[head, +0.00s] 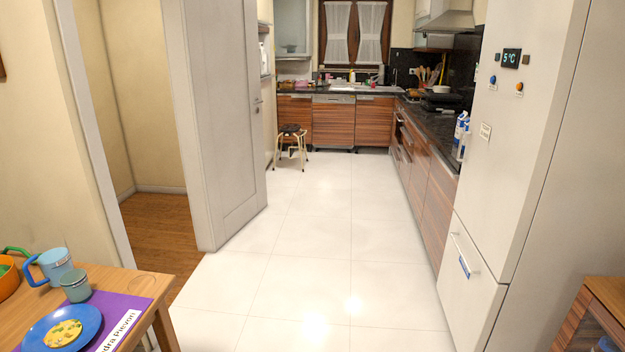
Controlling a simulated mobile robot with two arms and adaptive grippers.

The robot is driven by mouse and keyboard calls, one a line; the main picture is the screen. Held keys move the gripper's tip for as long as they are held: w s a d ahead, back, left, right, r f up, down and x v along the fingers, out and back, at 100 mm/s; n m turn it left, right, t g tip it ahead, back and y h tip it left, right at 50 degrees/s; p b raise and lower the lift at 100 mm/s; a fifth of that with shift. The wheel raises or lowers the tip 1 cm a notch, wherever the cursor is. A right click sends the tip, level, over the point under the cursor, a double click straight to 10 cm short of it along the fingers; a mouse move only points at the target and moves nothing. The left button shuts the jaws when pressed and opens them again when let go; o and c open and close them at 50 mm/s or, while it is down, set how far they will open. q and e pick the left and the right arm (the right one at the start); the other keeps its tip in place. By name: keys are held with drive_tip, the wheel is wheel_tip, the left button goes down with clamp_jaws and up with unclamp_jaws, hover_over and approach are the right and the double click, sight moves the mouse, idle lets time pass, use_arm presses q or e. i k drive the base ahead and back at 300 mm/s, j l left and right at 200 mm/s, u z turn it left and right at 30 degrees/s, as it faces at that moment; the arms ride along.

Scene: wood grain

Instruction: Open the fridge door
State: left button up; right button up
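The tall white fridge stands at the right of the head view. Its upper door (515,150) appears shut, with a small "5°C" display (511,58) and several small magnets near the top. Below a seam is a lower door (470,305), also appearing shut, with a slim bar handle (464,254) and a blue label under it. I cannot clearly make out a handle on the upper door. Neither of my grippers is in view.
White floor tiles (325,230) are clear ahead of the fridge. A wooden table (30,304) with dishes is at lower left, a wooden cabinet (606,292) at lower right. An open room door (225,130) stands left; a stool (292,146) and counters (440,130) lie beyond.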

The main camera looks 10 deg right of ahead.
sight(513, 133)
drive_tip(key=i+z, duration=0.15)
drive_tip(key=i, duration=0.45)
drive_tip(key=i+j+z, duration=0.1)
drive_tip(key=i, duration=0.45)
drive_tip(key=i+j+z, duration=0.15)
drive_tip(key=i, duration=0.45)
drive_tip(key=i+j+z, duration=0.25)
drive_tip(key=i+z, duration=0.15)
drive_tip(key=i+j+z, duration=0.95)
drive_tip(key=j+z, duration=0.25)
drive_tip(key=j, duration=0.15)
